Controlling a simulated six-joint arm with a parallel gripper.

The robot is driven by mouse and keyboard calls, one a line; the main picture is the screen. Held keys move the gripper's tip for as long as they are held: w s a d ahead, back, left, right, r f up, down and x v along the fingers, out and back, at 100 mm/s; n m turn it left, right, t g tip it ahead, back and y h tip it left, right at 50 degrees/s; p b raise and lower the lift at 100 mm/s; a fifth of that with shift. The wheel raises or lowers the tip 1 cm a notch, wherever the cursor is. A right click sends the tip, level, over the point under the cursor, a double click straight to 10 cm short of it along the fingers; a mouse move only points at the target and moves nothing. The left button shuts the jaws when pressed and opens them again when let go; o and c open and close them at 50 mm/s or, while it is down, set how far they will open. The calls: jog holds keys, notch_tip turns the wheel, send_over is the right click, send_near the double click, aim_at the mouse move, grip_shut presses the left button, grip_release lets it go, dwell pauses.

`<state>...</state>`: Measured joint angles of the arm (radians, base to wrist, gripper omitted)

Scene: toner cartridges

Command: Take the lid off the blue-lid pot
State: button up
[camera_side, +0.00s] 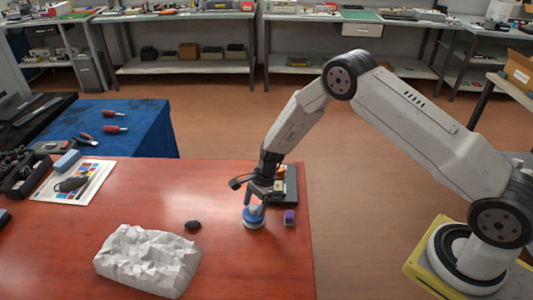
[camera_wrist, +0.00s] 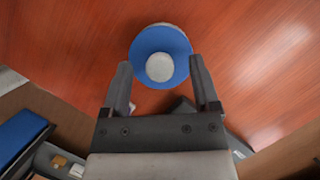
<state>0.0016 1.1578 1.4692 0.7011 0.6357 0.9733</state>
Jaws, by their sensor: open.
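The blue-lid pot (camera_side: 254,222) stands upright near the right edge of the red-brown table, with its blue lid on. In the wrist view the lid is a blue disc (camera_wrist: 146,42) with a round pale knob (camera_wrist: 160,67) at its middle. My gripper (camera_side: 257,201) points down just above the pot. In the wrist view its two fingers (camera_wrist: 160,66) are apart, one on each side of the knob, with gaps between. I cannot tell the exact height of the fingertips over the lid. Most of the pot's body is hidden under the lid.
A black tray (camera_side: 291,196) lies behind my gripper, and a small purple box (camera_side: 289,217) stands right of the pot. A dark oval object (camera_side: 193,225) and a crumpled white block (camera_side: 148,261) lie to the left. The table between pot and oval object is clear.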

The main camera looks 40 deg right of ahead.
jog(key=shift+a+f, duration=0.1)
jog(key=shift+f, duration=0.1)
dwell(0.4)
grip_shut()
jog(key=shift+r, duration=0.1)
jog(key=shift+r, duration=0.75)
jog(key=s+d+r, duration=0.1)
jog(key=s+r, duration=1)
jog(key=s, duration=0.3)
jog(key=shift+d+r, duration=0.15)
jog(key=shift+d, duration=0.15)
